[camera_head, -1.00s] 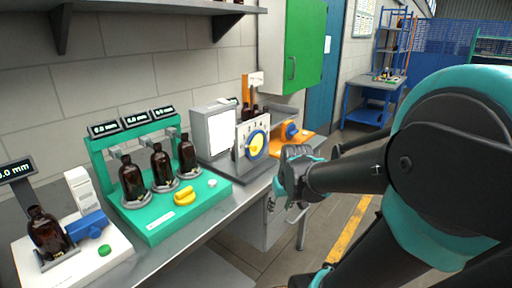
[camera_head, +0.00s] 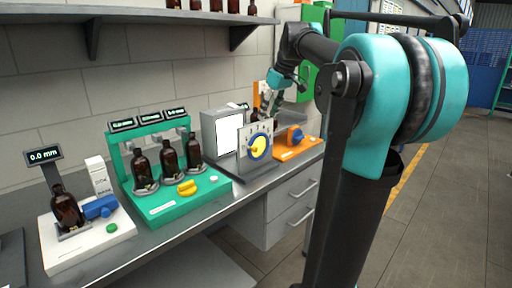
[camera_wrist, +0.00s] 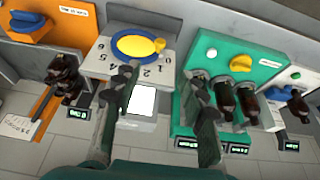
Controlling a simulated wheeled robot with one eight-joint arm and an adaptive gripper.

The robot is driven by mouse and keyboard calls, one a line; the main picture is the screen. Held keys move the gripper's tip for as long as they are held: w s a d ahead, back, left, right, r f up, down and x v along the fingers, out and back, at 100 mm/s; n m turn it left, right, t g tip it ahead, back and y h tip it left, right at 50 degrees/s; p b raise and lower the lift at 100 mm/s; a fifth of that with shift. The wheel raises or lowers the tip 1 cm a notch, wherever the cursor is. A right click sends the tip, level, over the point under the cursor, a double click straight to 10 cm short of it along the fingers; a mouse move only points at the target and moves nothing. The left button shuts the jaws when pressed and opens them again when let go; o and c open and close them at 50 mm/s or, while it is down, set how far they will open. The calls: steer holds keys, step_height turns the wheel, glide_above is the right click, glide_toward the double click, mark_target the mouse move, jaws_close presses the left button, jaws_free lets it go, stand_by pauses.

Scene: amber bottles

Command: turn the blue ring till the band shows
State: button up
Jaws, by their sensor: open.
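The blue ring (camera_head: 247,149) encircles a yellow disc on the pale dial panel (camera_head: 243,165) at the middle of the bench. In the wrist view the blue ring (camera_wrist: 115,47) is at upper left of centre, with a yellow knob (camera_wrist: 160,45) at its right edge and numbers on the panel beside it. My gripper (camera_wrist: 165,72) is open and empty, its fingers apart, one just below the ring in the picture. I cannot tell whether it touches the panel. In the head view my gripper (camera_head: 273,103) is above and behind the dial. I cannot make out the band.
A white-screened grey box (camera_head: 222,118) stands left of the dial. A green stand (camera_head: 160,208) holds several amber bottles. An orange station (camera_head: 300,151) with a blue knob is at the right. A shelf (camera_head: 130,12) with bottles hangs above. The floor in front is clear.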

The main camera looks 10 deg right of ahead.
steer(key=x, duration=1.6)
steer(key=shift+s+d+f, duration=0.1)
jaws_close()
